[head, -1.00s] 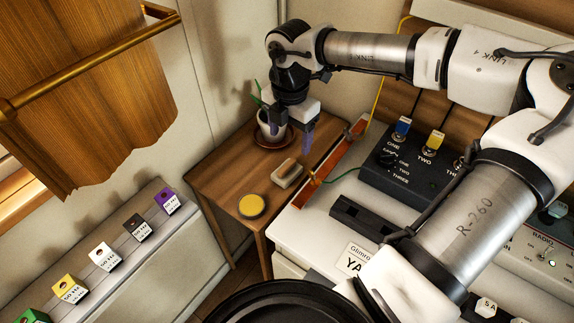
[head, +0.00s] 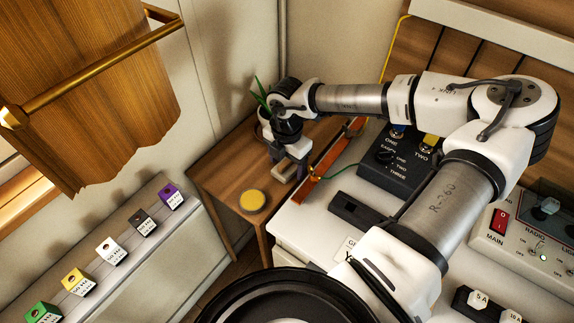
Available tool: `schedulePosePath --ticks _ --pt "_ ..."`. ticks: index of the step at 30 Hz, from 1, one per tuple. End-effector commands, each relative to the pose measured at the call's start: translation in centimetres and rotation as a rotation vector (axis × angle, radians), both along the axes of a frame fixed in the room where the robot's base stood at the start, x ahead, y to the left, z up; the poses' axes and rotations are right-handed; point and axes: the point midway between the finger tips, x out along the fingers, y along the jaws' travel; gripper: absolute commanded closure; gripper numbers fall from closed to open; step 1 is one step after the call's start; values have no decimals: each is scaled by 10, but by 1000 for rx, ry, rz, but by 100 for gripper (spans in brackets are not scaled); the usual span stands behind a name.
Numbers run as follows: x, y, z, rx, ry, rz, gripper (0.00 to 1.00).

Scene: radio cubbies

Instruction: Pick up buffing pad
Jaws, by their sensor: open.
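The buffing pad (head: 284,174), taken to be the small tan and grey block on the small wooden side table (head: 226,180), is mostly hidden by my gripper in the head view. My gripper (head: 292,174) points down over it with its jaws open. The fingertips are low, at about the block's place. I cannot tell whether the fingers touch the block or straddle it.
A round yellow-topped tin (head: 252,201) stands near the table's front corner. A potted plant (head: 264,107) is behind my gripper, its cup mostly hidden. An orange-brown strip (head: 325,172) edges the white bench at right, beside a black switch box (head: 386,168).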

Motion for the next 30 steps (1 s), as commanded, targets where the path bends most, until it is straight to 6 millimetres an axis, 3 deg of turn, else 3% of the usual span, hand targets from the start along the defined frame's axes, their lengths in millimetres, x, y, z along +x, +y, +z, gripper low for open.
schedulePosePath --ticks 3,14,23,30 --pt "0 0 0 0 0 0 32" --pt "0 0 1 -1 -1 0 77" --pt "1 0 3 -1 -2 0 77" --pt "1 -1 29 -3 -3 1 77"
